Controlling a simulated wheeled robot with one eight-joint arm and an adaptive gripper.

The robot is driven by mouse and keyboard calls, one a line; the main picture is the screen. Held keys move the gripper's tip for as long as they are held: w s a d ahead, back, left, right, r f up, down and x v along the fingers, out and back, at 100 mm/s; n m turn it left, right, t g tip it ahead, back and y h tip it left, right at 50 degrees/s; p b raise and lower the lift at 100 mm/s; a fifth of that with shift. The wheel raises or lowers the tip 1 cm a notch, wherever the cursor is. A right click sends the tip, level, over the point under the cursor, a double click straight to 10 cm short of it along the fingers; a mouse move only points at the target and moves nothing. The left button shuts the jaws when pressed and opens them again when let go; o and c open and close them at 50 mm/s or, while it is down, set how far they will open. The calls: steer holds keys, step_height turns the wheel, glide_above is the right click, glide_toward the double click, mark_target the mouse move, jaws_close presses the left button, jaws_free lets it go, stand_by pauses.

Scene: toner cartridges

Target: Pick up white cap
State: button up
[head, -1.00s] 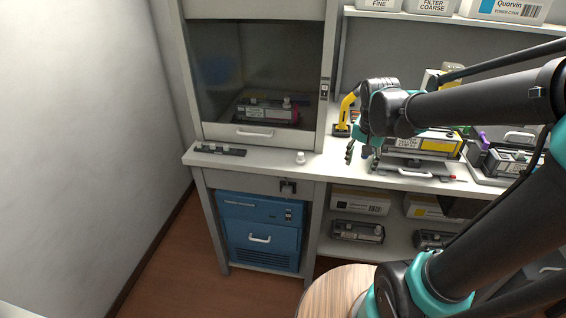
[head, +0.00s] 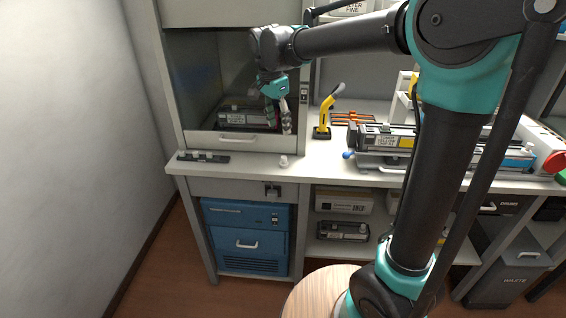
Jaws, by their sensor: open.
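The white cap (head: 283,161) is a small pale piece standing on the bench near its front edge, just right of the glass-fronted cabinet's drawer. My gripper (head: 278,130) hangs above and slightly behind it in the picture, with its dark fingers pointing down. The fingers are apart and empty. A gap shows between the fingertips and the cap.
A black strip with pale knobs (head: 203,157) lies on the bench to the left. A yellow-handled tool (head: 327,112) stands to the right. A cartridge on a stand (head: 388,140) is further right. The bench (head: 320,165) beside the cap is clear.

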glide_above(284, 157)
steer(key=f, duration=0.8)
steer(key=shift+s+a+f, duration=0.1)
steer(key=shift+a+f, duration=0.1)
steer(key=shift+a, duration=0.15)
steer(key=shift+d+f, duration=0.2)
steer(key=shift+f, duration=1.2)
steer(key=shift+d+f, duration=0.15)
steer(key=shift+f, duration=1.2)
steer(key=shift+c, duration=0.4)
steer(key=c, duration=0.8)
steer(key=shift+r, duration=0.1)
